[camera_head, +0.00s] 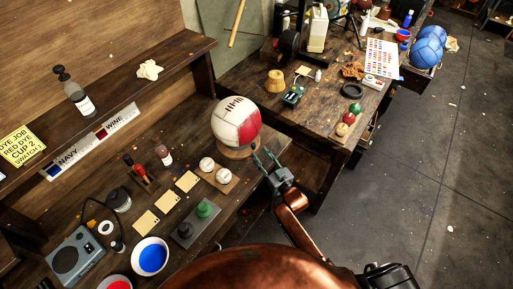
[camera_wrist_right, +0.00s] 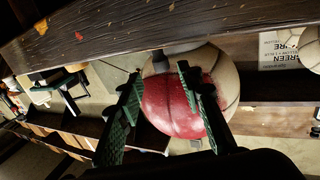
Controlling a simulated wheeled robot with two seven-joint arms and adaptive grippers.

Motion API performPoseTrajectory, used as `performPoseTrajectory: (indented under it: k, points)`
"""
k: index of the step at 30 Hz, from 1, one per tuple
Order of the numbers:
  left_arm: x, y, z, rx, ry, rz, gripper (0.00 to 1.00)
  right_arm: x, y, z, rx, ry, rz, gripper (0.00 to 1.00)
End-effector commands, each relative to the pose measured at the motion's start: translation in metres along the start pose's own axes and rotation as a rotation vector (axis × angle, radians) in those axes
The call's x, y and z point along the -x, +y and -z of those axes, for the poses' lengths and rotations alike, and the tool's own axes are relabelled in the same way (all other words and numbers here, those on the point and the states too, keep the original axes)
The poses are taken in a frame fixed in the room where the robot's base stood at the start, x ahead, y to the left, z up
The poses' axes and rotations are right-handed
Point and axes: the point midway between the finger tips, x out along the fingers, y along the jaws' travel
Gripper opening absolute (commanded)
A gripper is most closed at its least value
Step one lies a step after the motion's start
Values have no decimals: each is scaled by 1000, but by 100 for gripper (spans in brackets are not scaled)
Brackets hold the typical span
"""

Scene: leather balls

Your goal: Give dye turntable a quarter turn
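A large white and red leather ball (camera_head: 236,121) with dark lacing sits on the dye turntable (camera_head: 238,152), a low round wooden stand mostly hidden beneath it. My right gripper (camera_head: 264,158) is just right of the turntable, near the bench's front edge, with its fingers spread and nothing held. In the right wrist view, the ball (camera_wrist_right: 172,107) shows beyond and between the open green fingers of the right gripper (camera_wrist_right: 158,76). I cannot tell whether a finger touches the ball or the turntable. My left gripper is not in view.
Two small white balls on a board (camera_head: 216,174) lie left of the turntable. Swatch cards, a blue dye bowl (camera_head: 150,257) and bottles crowd the bench's left part. A second cluttered bench (camera_head: 330,120) stands behind on the right. The floor (camera_head: 400,190) at right is open.

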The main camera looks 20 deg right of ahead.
Motion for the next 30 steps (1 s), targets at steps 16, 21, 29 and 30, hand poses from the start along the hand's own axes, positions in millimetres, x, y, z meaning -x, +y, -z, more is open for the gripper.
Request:
performPoseTrajectory:
  k: [16,21,29,30]
  points:
    - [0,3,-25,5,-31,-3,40,-41,0,-1,0,-1,-1,34]
    - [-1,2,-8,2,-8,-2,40,-41,1,0,0,-1,-3,29]
    - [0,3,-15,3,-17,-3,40,-40,1,0,0,-1,-3,11]
    - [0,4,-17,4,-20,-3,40,-40,1,0,0,-1,-2,9]
